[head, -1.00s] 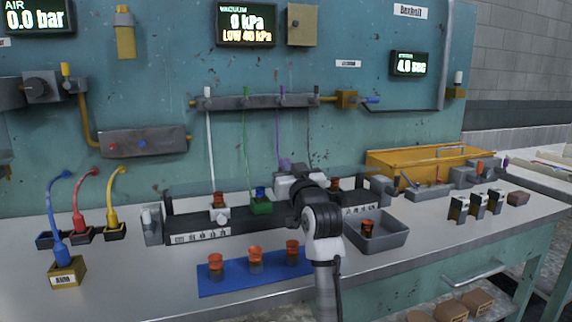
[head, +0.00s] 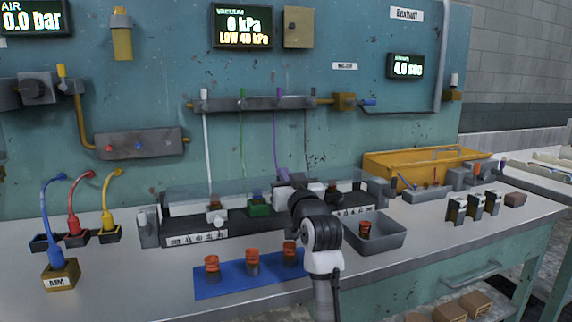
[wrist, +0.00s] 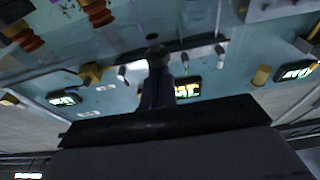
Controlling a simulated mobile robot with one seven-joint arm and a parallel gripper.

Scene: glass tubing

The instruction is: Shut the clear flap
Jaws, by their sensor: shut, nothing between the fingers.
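The clear flap (head: 190,193) is a long see-through panel over the black rack (head: 235,232) on the bench. In the wrist view my shut, empty gripper (wrist: 156,62) shows dark and blurred against the panel wall.
A blue mat (head: 240,282) with three orange-topped pieces lies in front of the rack. A grey tray (head: 385,241) holding one such piece stands to the right. Coloured plugs stand at the left, and thin hoses hang behind. A yellow bin (head: 400,171) sits at the back right.

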